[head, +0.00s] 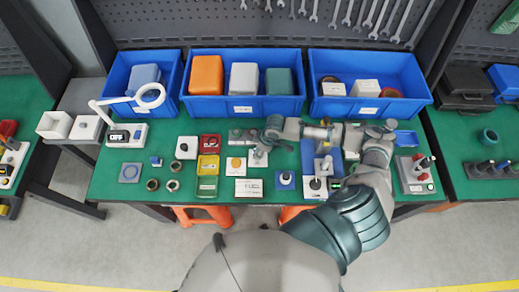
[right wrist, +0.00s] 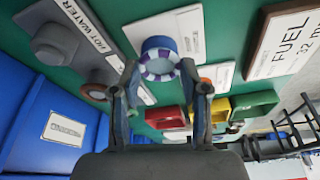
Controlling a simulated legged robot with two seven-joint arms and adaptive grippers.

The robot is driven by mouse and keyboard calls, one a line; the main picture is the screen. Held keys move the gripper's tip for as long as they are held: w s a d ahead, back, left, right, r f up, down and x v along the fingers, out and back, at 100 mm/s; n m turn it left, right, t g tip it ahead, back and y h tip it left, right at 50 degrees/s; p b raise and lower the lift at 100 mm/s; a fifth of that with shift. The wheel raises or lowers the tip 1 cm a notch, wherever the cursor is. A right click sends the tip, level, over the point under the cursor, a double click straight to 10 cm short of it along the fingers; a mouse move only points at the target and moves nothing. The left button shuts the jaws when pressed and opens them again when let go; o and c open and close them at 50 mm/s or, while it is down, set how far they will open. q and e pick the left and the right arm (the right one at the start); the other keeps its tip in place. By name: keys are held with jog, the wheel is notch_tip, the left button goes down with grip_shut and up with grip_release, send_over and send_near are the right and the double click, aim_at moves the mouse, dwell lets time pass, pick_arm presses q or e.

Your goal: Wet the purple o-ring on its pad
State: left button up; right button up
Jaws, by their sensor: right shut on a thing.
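My right gripper (head: 260,153) reaches in from the right and is over a white pad (head: 256,165) near the middle of the bench. In the right wrist view my right gripper (right wrist: 162,75) is shut on a round dark blue piece (right wrist: 158,45), whose near face is a ring of purple and white segments. The white pad (right wrist: 187,22) shows behind this piece. I cannot tell whether the piece touches the pad. The purple o-ring is not clearly told apart from the held piece; the gripper hides much of the pad in the head view. My left gripper is out of view.
A pad with an orange disc (head: 235,164) lies just left. Red (head: 210,142), yellow (head: 207,166) and green (head: 207,186) trays stand further left. A "HOT WATER" block (right wrist: 85,35) and a "FUEL" sign (right wrist: 285,40) are close. Blue bins (head: 243,108) line the back.

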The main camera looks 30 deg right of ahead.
jog(key=shift+s+f+p, duration=0.15)
jog(key=shift+s+p, duration=0.05)
jog(key=shift+p, duration=0.15)
dwell(1.2)
notch_tip(320, 180, up, 5)
jog(key=p, duration=0.6)
jog(key=shift+w, duration=0.15)
dwell(0.5)
